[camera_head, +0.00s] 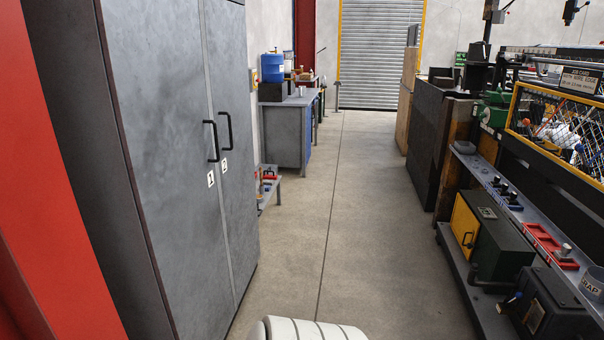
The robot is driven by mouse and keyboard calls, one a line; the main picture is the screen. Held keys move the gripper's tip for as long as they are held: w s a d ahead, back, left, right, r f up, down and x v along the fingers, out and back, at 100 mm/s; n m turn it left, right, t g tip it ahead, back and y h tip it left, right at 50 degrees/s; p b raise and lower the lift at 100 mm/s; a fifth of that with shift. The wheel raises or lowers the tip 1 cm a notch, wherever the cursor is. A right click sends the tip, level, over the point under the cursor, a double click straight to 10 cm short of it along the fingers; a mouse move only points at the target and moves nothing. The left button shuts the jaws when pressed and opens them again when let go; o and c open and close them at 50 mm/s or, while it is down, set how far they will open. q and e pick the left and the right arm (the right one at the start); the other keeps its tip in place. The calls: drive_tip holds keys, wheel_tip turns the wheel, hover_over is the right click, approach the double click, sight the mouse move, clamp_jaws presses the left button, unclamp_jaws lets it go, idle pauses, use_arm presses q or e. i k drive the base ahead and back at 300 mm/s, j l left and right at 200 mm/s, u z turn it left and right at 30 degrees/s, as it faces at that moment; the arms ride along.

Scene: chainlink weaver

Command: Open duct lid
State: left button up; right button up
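Neither of my grippers is in view. I cannot pick out a part that is clearly a duct lid. On the lower right, a dark green box has a closed yellow door (466,220) with a small black handle. In front of it, a black box (549,305) sits at the lower right, with a pale label and a small blue-tipped part.
A tall grey cabinet (170,130) with two closed doors stands at the left. The machine's grey ledge (480,170) carries a red tray (546,240). A bench with a blue container (272,67) stands farther back. The concrete aisle (345,220) is clear towards the shutter (380,50).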

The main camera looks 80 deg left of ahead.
sight(264, 167)
drive_tip(key=u, duration=3.1)
drive_tip(key=i+l+z, duration=0.2)
drive_tip(key=i, duration=0.2)
drive_tip(key=i+l+z, duration=0.2)
drive_tip(key=i, duration=0.25)
drive_tip(key=i+j+z, duration=0.15)
drive_tip(key=i, duration=1.6)
drive_tip(key=i+l, duration=0.1)
drive_tip(key=i, duration=3.55)
drive_tip(key=i+u, duration=0.15)
drive_tip(key=i, duration=0.7)
drive_tip(key=i+l+u, duration=0.1)
drive_tip(key=i+l, duration=0.15)
drive_tip(key=i, duration=0.65)
drive_tip(key=i+u, duration=0.3)
drive_tip(key=u, duration=0.15)
drive_tip(key=i+u, duration=0.3)
drive_tip(key=u, duration=0.15)
drive_tip(key=i+l+u, duration=0.25)
drive_tip(key=u, duration=0.2)
drive_tip(key=i+l+u, duration=0.2)
drive_tip(key=u, duration=0.25)
